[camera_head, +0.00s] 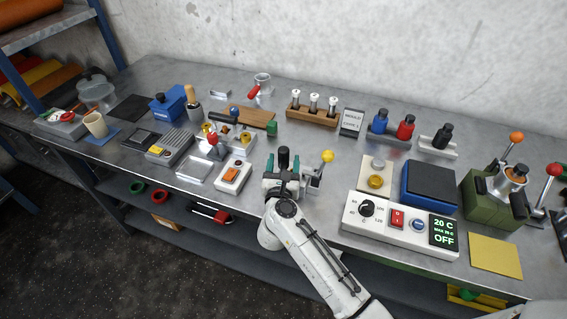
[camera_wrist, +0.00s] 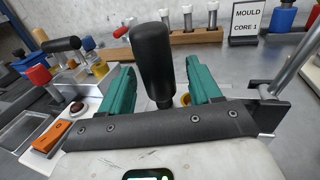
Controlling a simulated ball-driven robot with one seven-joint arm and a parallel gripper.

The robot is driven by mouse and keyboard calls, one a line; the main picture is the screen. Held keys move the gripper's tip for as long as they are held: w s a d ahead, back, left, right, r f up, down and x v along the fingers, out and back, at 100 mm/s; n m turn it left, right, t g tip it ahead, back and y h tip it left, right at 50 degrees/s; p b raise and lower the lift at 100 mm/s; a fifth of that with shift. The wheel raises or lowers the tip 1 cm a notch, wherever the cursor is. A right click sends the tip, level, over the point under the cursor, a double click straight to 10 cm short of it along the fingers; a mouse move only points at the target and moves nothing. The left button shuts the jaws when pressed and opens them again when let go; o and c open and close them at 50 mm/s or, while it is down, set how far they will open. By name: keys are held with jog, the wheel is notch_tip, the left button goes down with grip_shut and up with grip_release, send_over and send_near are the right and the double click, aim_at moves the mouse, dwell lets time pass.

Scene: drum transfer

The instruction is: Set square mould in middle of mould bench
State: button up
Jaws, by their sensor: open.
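My gripper (camera_head: 283,168) is over the middle of the grey metal bench (camera_head: 335,168), with its green fingers apart. In the wrist view an upright black handle (camera_wrist: 153,62) stands between the fingers of my gripper (camera_wrist: 157,88), with a gap on both sides. The foot of the handle and whatever it joins are hidden behind the gripper. I cannot tell for sure which thing is the square mould. A shallow silver square tray (camera_head: 195,168) lies left of my gripper, and a dark square piece (camera_head: 142,138) lies farther left.
A yellow-ball lever (camera_head: 327,156) stands close at the gripper's right. A white box with an orange switch (camera_head: 233,177) is close at its left. A "MOULD CORE 1" sign (camera_head: 351,122) and a wooden rack (camera_head: 312,116) stand behind. A white control box (camera_head: 400,225) is front right.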

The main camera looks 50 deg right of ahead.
jog(key=shift+a+r, duration=0.1)
jog(key=shift+a, duration=0.05)
jog(key=b+v, duration=0.2)
jog(key=v, duration=0.8)
jog(key=shift+s+a, duration=0.1)
jog(key=shift+s, duration=0.05)
jog(key=shift+s+a+r, duration=0.1)
jog(key=shift+s+a, duration=0.3)
jog(key=shift+a, duration=0.2)
